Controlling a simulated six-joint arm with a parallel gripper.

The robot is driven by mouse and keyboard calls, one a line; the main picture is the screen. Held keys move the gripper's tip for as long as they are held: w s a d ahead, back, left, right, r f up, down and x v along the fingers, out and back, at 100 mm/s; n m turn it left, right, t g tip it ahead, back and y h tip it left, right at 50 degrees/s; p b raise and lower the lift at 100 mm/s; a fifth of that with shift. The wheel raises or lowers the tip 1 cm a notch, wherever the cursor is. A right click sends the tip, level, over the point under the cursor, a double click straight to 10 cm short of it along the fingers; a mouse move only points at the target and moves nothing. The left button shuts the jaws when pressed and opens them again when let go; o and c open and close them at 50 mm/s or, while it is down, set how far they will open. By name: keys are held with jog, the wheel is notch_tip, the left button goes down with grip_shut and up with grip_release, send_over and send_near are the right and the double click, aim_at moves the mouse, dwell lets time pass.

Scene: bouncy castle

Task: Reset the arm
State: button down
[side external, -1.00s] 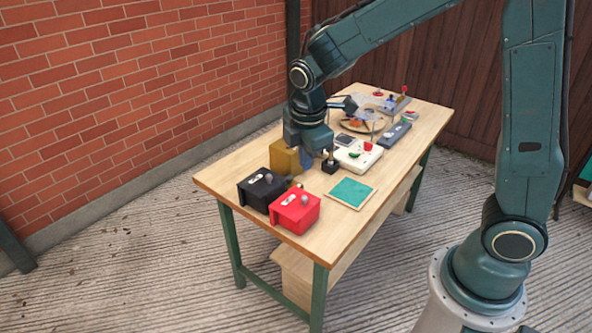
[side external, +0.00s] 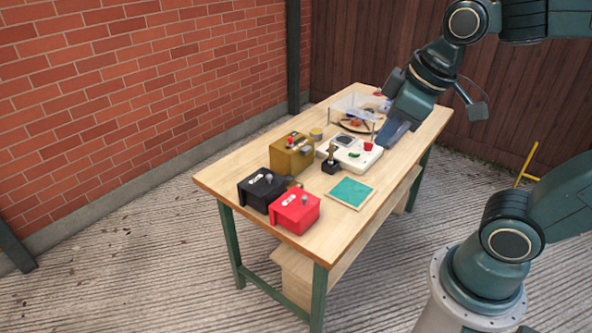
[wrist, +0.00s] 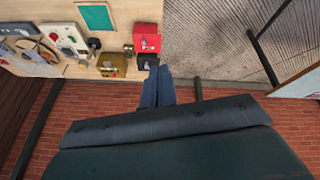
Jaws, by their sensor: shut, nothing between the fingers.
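My gripper (side external: 389,138) is shut and empty. In the side view it hangs at the right side of the wooden table, its blue-grey fingers pointing down and left, in front of the far part of the table top. It looks raised above the table, but the exact gap is hard to tell. In the wrist view its fingers (wrist: 158,86) lie together, with nothing between them. My forearm reaches in from the upper right of the side view.
The table (side external: 235,183) bears a black box (side external: 258,190), a red box (side external: 296,212), a brass-coloured box (side external: 290,157), a white panel (side external: 345,155), a teal square (side external: 351,193) and a clear cover (side external: 352,107) over a plate. A brick wall (side external: 130,90) stands behind.

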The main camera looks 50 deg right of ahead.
jog(key=shift+s+a+r+m+t, duration=0.1)
jog(key=shift+s+m+t, duration=0.15)
jog(key=shift+s+m, duration=0.75)
jog(key=shift+s+r+m+t, duration=0.1)
jog(key=shift+s+m+t, duration=0.3)
jog(key=shift+s, duration=1.05)
